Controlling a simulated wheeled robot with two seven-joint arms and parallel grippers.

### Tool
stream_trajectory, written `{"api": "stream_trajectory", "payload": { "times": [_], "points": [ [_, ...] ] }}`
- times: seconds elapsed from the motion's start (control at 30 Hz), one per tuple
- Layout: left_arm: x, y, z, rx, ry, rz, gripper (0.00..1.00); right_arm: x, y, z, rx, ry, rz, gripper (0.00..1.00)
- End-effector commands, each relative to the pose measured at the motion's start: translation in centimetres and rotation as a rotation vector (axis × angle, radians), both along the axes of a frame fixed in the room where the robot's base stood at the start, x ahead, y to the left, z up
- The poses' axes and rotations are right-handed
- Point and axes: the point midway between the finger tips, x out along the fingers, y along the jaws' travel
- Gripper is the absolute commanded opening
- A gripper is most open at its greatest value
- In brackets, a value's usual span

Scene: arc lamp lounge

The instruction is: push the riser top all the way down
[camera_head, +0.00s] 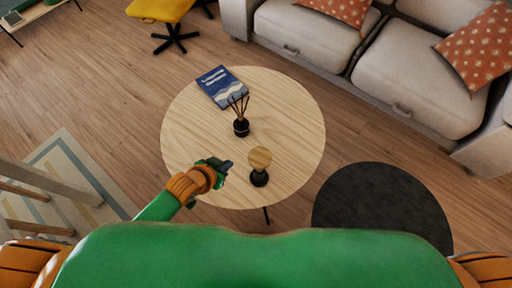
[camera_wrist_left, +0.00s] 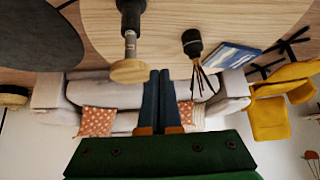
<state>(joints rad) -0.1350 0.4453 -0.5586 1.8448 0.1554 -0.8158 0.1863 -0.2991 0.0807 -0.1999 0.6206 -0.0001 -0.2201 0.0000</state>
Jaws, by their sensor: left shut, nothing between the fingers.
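The riser stands upright on the round wooden table (camera_head: 292,110), near its front edge. Its round wooden top (camera_head: 260,158) sits above a black base (camera_head: 259,179). In the left wrist view the top (camera_wrist_left: 130,71) is up, with a bare metal post (camera_wrist_left: 130,46) between it and the black base (camera_wrist_left: 131,14). My left gripper (camera_head: 229,164) is shut and empty, to the left of the riser and apart from it in the head view. Its closed fingers (camera_wrist_left: 160,76) show beside the top in the left wrist view. My right gripper is not in view.
A black reed diffuser (camera_head: 241,127) stands on the table behind the riser. A blue book (camera_head: 221,87) lies farther back. A dark round pouf or rug (camera_head: 382,208) is right of the table. A light sofa (camera_head: 410,75) stands behind. The table's right side is clear.

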Motion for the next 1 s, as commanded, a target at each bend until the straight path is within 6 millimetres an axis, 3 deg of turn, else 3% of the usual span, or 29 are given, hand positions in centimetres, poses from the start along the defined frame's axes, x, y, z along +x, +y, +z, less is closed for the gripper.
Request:
{"api": "stream_trajectory", "payload": {
  "times": [0.03,0.1,0.2,0.27,0.77,1.0],
  "points": [
    [0.1,-1.4,2.8,-0.022,-0.032,-0.043,0.0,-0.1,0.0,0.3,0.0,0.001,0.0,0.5],
    [-0.5,-3.0,5.6,-0.048,-0.056,-0.096,0.0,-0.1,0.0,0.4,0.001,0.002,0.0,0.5],
    [-1.2,-4.2,7.7,-0.07,-0.074,-0.139,0.0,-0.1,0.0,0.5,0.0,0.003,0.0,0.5],
    [-1.2,-4.5,7.9,-0.074,-0.075,-0.146,0.0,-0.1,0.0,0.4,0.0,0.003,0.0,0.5],
    [4.5,-8.7,0.6,-0.076,-0.076,-0.145,0.0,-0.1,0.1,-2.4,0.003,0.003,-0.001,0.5],
    [4.4,-8.6,-2.6,-0.075,-0.076,-0.145,0.0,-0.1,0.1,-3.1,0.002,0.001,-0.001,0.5]
  ]
}}
